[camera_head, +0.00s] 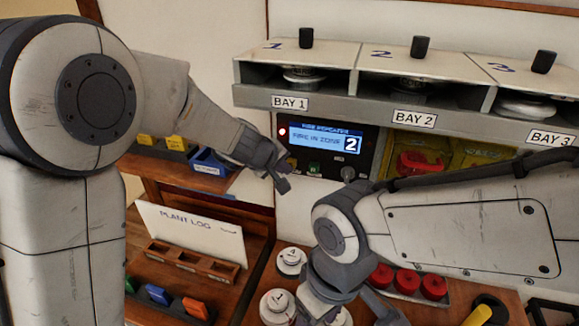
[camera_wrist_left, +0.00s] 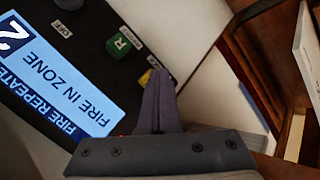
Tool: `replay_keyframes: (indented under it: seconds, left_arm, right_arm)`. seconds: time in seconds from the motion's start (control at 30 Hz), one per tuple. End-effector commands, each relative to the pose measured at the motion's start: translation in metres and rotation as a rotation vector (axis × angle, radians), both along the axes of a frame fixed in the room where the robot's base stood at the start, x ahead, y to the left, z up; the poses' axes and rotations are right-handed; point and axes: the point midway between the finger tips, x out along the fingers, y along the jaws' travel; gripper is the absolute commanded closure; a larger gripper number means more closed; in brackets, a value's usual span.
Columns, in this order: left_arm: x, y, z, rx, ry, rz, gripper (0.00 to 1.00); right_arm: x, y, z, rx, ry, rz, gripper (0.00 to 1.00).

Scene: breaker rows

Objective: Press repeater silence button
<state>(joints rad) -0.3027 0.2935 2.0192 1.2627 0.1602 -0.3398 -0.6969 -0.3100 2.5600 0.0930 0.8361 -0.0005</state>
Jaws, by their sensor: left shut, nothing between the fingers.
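The fire repeater panel (camera_head: 325,137) is a dark box on the wall with a lit blue screen reading FIRE IN ZONE 2 and a red lamp. Below the screen are a yellow button (camera_head: 291,162), a green button (camera_head: 314,168) and a dark knob. Which button is silence is not legible. My left gripper (camera_head: 283,184) is shut and empty at the panel's lower left. In the left wrist view its fingertips (camera_wrist_left: 159,72) partly cover the yellow button (camera_wrist_left: 147,76); contact cannot be told. The green button (camera_wrist_left: 122,43) is clear beside them. My right gripper (camera_head: 380,305) is low, partly cropped.
A shelf with bays (camera_head: 395,117) juts out above the panel. A yellow case with a red part (camera_head: 417,163) is right of it. A plant log board (camera_head: 190,235) and wooden rack stand at lower left. Red knobs (camera_head: 407,281) and white discs (camera_head: 291,259) lie below.

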Motion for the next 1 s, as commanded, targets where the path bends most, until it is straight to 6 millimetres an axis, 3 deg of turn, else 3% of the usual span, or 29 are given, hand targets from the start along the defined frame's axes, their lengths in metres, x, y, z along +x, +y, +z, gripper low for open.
replay_keyframes:
  seconds: [1.0]
  left_arm:
    - [0.0061, -0.0014, -0.0003, 0.000, -0.001, 0.000, 1.00]
  right_arm:
    - [0.0000, 0.0001, -0.0006, 0.000, 0.000, 0.000, 0.36]
